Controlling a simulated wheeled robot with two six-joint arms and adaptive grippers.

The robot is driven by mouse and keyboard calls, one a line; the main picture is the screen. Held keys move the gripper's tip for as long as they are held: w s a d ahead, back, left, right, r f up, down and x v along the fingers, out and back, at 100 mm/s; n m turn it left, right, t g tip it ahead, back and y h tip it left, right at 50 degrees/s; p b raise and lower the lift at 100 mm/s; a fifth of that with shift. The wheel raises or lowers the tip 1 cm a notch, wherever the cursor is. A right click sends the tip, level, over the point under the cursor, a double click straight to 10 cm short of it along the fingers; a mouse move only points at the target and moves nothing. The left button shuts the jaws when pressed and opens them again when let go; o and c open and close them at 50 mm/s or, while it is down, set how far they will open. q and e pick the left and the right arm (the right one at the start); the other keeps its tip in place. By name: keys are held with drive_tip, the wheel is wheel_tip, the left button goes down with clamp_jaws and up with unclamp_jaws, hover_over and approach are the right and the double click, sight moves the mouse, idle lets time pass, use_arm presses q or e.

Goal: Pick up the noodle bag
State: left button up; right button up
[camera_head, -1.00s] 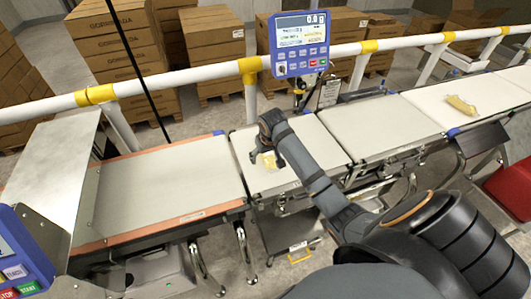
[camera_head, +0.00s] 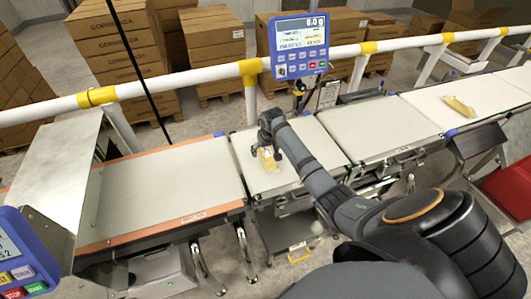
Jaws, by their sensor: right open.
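A yellowish noodle bag (camera_head: 267,161) lies on the short white weighing belt (camera_head: 243,147) in the middle of the head view. My right gripper (camera_head: 268,149) is open over the upper end of this bag, and its fingers hide part of it. I cannot tell whether the fingers touch the bag. A second yellowish bag (camera_head: 459,106) lies on the white belt farther right, well apart from my gripper. My left gripper is not in view.
A blue display unit (camera_head: 299,44) reading 0.0 g stands above the white rail (camera_head: 205,77) behind the belts. An orange-edged belt (camera_head: 165,187) to the left and the belt to the right (camera_head: 378,125) are empty. Stacked cartons (camera_head: 114,38) stand behind the rail.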

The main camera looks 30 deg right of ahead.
drive_tip(key=shift+x, duration=1.45)
drive_tip(key=shift+d+r, duration=0.1)
drive_tip(key=c, duration=1.5)
drive_tip(key=shift+o, duration=0.2)
drive_tip(key=shift+r, duration=0.15)
drive_tip(key=shift+r+b, duration=0.3)
drive_tip(key=shift+b, duration=0.05)
drive_tip(key=s+d+r+b, duration=0.3)
drive_tip(key=s+d+r, duration=0.5)
drive_tip(key=s+r, duration=0.3)
drive_tip(key=shift+d+r, duration=0.4)
drive_tip(key=shift+r, duration=0.15)
